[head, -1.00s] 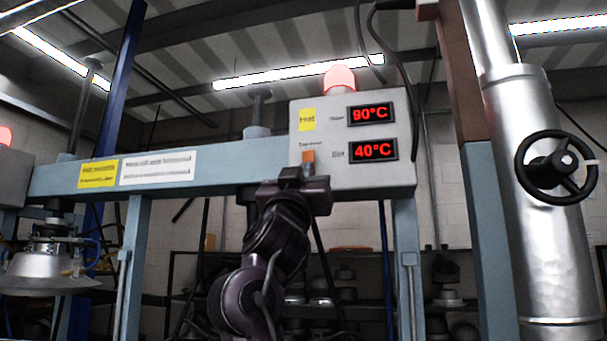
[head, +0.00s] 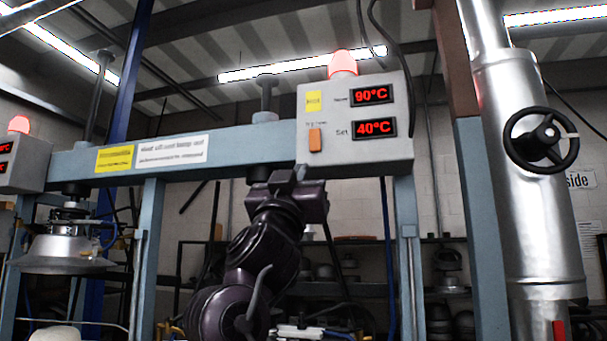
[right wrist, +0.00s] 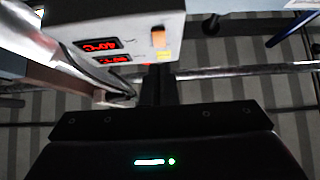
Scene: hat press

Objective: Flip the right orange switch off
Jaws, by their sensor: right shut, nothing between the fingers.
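The orange switch (head: 315,139) sits on the front of a grey control box (head: 345,160), left of its red displays reading 90°C and 40°C. The switch is fully visible in the head view, but I cannot tell which way it is tipped. My right gripper (head: 300,174) is shut and empty, just below the box's lower left part and apart from the switch. In the right wrist view the shut fingers (right wrist: 159,80) point toward the box, with the orange switch (right wrist: 158,37) just beyond their tips. My left gripper is not in view.
A red lamp (head: 342,64) glows on top of the box. A blue-grey beam (head: 230,145) with labels runs left to a second box (head: 22,163). A silver pipe (head: 520,190) with a black handwheel (head: 541,147) stands at right. Shelves with metal forms are behind.

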